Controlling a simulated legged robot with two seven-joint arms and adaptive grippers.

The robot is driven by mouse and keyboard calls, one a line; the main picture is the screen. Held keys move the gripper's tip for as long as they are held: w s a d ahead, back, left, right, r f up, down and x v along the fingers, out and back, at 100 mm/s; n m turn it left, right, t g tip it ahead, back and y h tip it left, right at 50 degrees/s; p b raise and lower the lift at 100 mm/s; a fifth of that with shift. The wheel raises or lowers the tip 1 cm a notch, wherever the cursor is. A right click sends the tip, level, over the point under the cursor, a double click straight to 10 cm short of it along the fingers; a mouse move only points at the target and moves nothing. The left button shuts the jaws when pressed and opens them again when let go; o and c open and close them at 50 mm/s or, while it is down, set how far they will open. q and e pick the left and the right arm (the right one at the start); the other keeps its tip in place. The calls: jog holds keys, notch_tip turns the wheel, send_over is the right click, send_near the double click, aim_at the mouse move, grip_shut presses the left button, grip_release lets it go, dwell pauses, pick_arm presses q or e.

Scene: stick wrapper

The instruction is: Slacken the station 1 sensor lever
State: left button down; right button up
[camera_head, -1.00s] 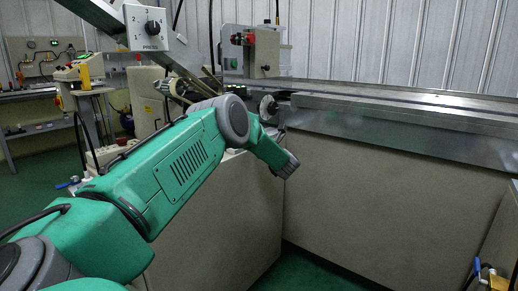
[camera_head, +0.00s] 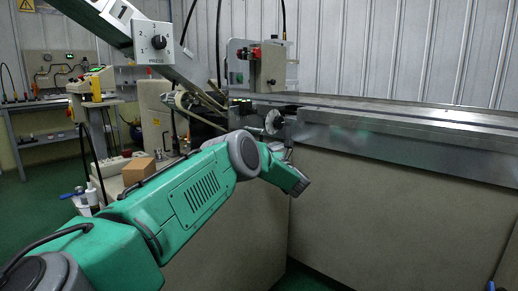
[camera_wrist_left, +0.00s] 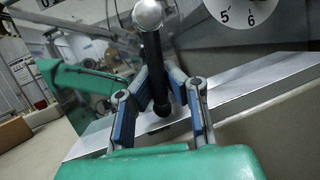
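A black lever (camera_wrist_left: 158,75) with a silver ball knob (camera_wrist_left: 148,14) shows in the left wrist view, standing between the fingers of my left gripper (camera_wrist_left: 160,76). The gripper's blue-padded fingers are on either side of the rod, with their tips close to it. Whether they press on it is unclear. In the head view my green left arm reaches towards the machine's near corner, and my left gripper is not clearly visible there. A round dial (camera_wrist_left: 240,8) marked 5 and 6 is close beyond the lever. My right gripper is in no view.
A long metal-topped machine bed (camera_head: 410,115) runs to the right. A PRESS selector box (camera_head: 153,42) hangs from a slanted bar at the upper left. A box with a red button (camera_head: 272,62) stands behind. A brown carton (camera_head: 138,170) sits behind my arm.

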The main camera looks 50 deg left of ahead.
pick_arm(q)
jog(key=shift+w+d, duration=0.4)
jog(key=c, duration=1.6)
grip_release()
jog(key=shift+w, duration=0.1)
jog(key=shift+o, duration=0.2)
jog(key=shift+w+d, duration=0.1)
jog(key=shift+d, duration=0.1)
jog(key=shift+s+r, duration=0.2)
jog(key=shift+f, duration=0.25)
jog(key=v, duration=1.1)
jog(key=shift+d, duration=0.4)
